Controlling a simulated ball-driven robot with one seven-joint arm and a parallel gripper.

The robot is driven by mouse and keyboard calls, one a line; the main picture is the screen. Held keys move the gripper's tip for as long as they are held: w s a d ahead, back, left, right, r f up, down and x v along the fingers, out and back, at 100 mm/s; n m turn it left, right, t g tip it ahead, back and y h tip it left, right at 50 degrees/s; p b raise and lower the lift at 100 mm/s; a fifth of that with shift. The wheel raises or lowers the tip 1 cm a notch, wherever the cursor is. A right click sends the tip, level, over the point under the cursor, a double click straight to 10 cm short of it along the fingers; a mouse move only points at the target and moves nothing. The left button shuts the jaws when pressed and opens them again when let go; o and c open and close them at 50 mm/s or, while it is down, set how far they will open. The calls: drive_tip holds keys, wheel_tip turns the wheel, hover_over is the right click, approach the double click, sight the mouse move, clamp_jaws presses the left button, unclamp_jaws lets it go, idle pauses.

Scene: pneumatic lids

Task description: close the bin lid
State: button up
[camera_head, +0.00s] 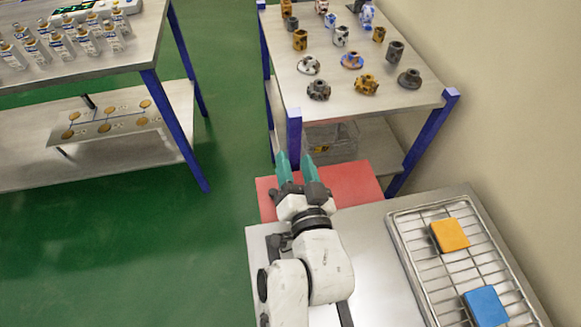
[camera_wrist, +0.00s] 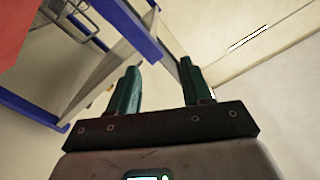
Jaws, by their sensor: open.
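My gripper (camera_head: 295,163) is open and empty, its two teal fingers apart, reaching past the edge of a steel worktop. In the wrist view the fingers (camera_wrist: 159,70) point up with nothing between them. A flat red panel (camera_head: 350,184) lies beside and partly behind the gripper; I cannot tell whether it is the bin's lid. Red also shows in the wrist view (camera_wrist: 14,25). A clear, box-like container (camera_head: 330,142) with something yellow sits on the lower shelf beyond; its lid cannot be made out.
A blue-legged table (camera_head: 420,100) with several metal fittings stands ahead. Another table (camera_head: 130,55) with several bottles is at the left. A wire rack tray (camera_head: 404,238) with a yellow block (camera_head: 449,235) and a blue block (camera_head: 486,307) lies right. Green floor is clear at left.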

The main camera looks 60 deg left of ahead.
drive_tip(key=s+d+r+p, duration=0.1)
drive_tip(key=s+d+r, duration=0.7)
drive_tip(key=s+r, duration=0.3)
drive_tip(key=shift+d+r, duration=0.3)
drive_tip(key=shift+r, duration=0.65)
